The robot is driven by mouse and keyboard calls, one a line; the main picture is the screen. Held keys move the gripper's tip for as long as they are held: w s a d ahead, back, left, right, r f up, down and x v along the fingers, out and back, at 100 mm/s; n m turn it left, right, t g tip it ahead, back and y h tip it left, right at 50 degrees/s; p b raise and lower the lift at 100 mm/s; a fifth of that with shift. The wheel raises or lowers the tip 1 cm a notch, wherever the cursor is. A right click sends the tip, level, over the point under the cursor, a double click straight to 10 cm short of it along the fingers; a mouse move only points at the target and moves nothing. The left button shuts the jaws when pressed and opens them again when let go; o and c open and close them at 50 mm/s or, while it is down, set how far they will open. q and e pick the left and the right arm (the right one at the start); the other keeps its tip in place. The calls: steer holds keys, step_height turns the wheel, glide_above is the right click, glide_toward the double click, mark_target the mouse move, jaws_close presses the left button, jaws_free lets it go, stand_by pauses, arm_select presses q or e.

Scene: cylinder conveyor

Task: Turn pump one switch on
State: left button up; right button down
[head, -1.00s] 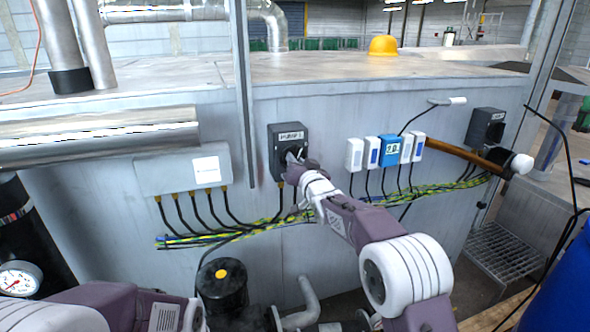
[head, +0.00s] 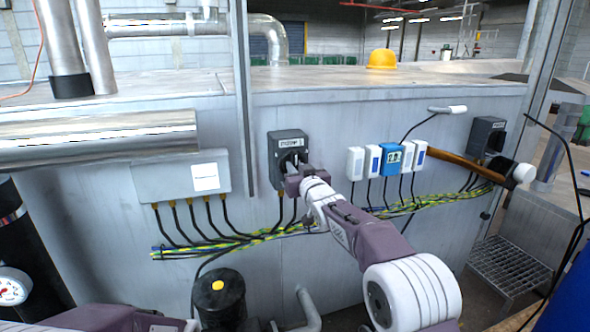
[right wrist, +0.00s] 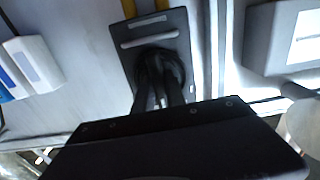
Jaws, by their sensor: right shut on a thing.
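The pump one switch is a dark grey box (head: 288,141) with a label strip at its top, fixed to the grey metal wall. It also shows in the right wrist view (right wrist: 157,38), where a round black knob sits at its middle. My right gripper (head: 291,170) reaches the front of this box. In the right wrist view its fingers (right wrist: 160,90) are shut on the knob and partly hide it. The label is too small to read surely. My left arm shows at the bottom left of the head view, but its gripper is out of view.
A similar dark switch box (head: 487,136) is on the wall at right, near a hammer with a brown handle (head: 455,159). A light grey junction box (head: 181,176) is at left. Several white and blue modules (head: 391,159) and bundled cables (head: 262,238) line the wall.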

steer(key=shift+f, duration=0.4)
steer(key=c, duration=1.4)
jaws_free()
steer(key=shift+r, duration=0.25)
steer(key=shift+s, duration=0.1)
steer(key=shift+s+d+b, duration=0.1)
steer(key=shift+s+b, duration=0.15)
steer(key=shift+b, duration=0.05)
steer(key=b+v, duration=0.3)
steer(key=v, duration=0.5)
steer(key=shift+s, duration=0.25)
